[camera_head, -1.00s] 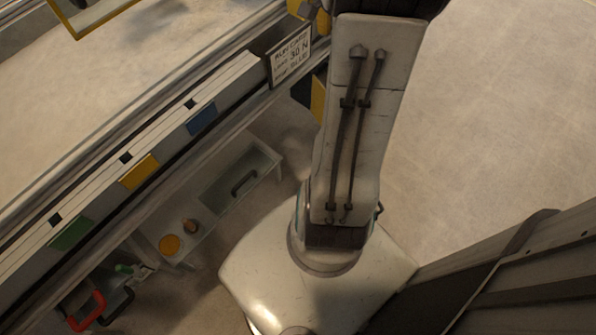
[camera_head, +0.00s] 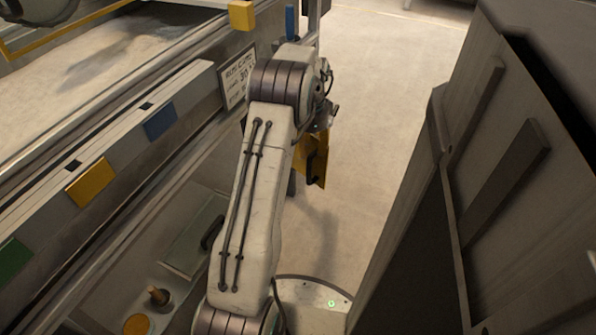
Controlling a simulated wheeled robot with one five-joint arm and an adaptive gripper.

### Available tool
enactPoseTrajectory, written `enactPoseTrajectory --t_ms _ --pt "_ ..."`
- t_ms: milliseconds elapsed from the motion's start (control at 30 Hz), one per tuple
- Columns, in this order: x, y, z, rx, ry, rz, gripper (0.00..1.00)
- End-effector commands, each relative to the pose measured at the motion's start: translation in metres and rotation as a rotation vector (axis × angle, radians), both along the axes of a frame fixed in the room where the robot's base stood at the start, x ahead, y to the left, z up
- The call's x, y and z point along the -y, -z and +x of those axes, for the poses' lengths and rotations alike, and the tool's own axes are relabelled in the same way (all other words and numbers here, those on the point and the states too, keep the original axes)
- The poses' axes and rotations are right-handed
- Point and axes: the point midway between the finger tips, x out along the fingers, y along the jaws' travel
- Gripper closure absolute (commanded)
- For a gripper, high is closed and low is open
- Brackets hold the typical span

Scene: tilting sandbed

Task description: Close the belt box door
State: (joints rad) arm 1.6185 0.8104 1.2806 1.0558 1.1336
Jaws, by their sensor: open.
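A yellow panel (camera_head: 313,160) with a dark handle-like bar stands out beside the sandbed's end, just beyond my arm. It looks like the belt box door, swung out from the frame. My arm reaches up and away from the base, and my gripper (camera_head: 326,117) is at its far end, just above the panel's top edge. The gripper's fingers are small and partly hidden by my wrist, and I see nothing held in them. I cannot tell whether they touch the panel. The box behind the door is hidden by my arm.
The sandbed (camera_head: 80,75) with its run card (camera_head: 236,84) and coloured blocks runs along the left. A shelf below holds a clear-lidded box (camera_head: 196,235) and small items. A large dark cabinet (camera_head: 540,200) stands close on the right. Pale floor (camera_head: 385,90) lies clear between.

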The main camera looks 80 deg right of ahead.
Motion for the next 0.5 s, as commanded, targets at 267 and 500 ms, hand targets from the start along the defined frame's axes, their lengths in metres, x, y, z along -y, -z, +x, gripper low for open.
enactPoseTrajectory --t_ms 267,500 --pt "-0.001 0.039 0.0 0.0 -0.002 0.002 0.59" --pt "-0.001 0.059 0.0 0.001 -0.003 0.001 0.59"
